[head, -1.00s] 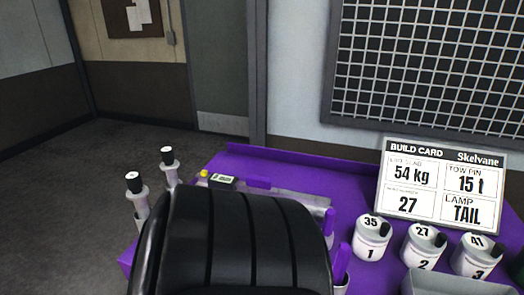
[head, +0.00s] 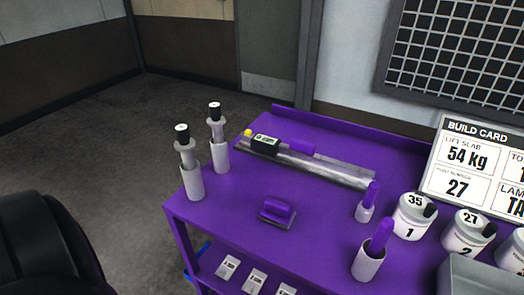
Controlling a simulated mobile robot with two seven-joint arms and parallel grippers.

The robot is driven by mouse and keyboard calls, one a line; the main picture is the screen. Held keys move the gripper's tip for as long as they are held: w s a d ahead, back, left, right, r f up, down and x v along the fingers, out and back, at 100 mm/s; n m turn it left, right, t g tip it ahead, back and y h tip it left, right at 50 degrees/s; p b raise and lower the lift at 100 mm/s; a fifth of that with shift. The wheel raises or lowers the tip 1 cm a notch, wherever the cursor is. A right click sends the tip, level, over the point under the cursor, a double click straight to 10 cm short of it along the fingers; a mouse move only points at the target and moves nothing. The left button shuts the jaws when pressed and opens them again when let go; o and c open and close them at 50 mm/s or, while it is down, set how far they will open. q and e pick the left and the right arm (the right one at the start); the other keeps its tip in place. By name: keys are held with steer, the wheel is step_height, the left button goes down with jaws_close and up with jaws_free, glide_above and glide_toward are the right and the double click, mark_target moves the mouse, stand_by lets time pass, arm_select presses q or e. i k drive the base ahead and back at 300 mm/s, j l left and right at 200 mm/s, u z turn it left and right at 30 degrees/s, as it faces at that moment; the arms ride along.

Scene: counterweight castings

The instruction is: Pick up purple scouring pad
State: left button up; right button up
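A small purple block on a flat grey-purple base, which looks like the scouring pad (head: 278,211), lies on the purple bench top (head: 235,215) near its front edge. Nothing covers it and nothing touches it. Another purple block (head: 300,147) sits at the back on a long metal bar; I cannot tell exactly what it is. Neither of my grippers is in view. A dark rounded part at the lower left is a link of my arm.
Two upright tools in grey holders (head: 193,181) stand left of the pad. Cups with purple handles (head: 369,262) and numbered canisters (head: 414,217) stand to the right. A build card (head: 475,170) leans behind them. The bench top around the pad is clear.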

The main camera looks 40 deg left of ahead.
mark_target(280, 214)
steer(key=u, duration=1.1)
